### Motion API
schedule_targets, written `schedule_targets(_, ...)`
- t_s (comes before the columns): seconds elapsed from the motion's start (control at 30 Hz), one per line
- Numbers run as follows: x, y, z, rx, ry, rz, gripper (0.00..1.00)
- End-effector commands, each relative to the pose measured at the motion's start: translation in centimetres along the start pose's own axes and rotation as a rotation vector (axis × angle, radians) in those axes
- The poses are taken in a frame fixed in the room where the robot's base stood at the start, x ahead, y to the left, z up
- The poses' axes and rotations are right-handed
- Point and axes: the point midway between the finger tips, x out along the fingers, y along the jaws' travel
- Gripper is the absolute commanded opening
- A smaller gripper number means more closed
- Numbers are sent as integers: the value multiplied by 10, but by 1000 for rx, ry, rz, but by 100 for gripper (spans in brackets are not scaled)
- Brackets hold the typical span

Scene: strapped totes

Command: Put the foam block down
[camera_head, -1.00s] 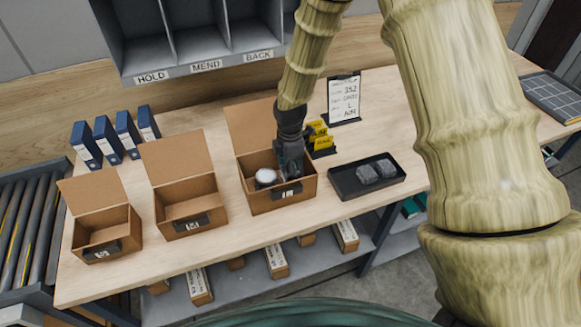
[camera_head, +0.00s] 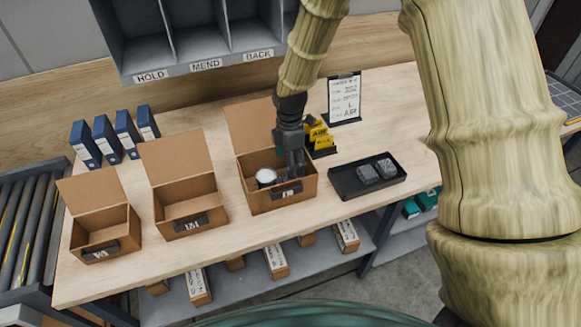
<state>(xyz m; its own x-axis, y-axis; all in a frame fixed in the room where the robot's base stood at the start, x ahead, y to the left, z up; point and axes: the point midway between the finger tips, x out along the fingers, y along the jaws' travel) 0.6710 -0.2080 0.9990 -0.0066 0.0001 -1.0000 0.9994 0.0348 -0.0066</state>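My gripper (camera_head: 293,165) points down into the rightmost open cardboard box (camera_head: 262,201), at its right side. The fingers are small and partly lost among dark shapes, so I cannot tell whether they are open or shut. A white round thing (camera_head: 265,176) lies in the same box, left of the fingers. Something dark grey shows low in the box by the fingertips; I cannot tell if it is a foam block. Two grey speckled blocks (camera_head: 376,171) sit side by side in a black tray (camera_head: 342,189) right of the box.
Two more open boxes, a middle one (camera_head: 185,228) and a left one (camera_head: 96,248), look empty. A labelled cubby (camera_head: 205,66) hangs above. Bare tabletop lies before the tray.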

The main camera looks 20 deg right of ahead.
Motion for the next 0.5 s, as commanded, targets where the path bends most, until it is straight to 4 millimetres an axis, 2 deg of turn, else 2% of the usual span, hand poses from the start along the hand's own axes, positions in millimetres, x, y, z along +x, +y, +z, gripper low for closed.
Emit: schedule_targets(0.5,-64,1,0,1,1,3,74)
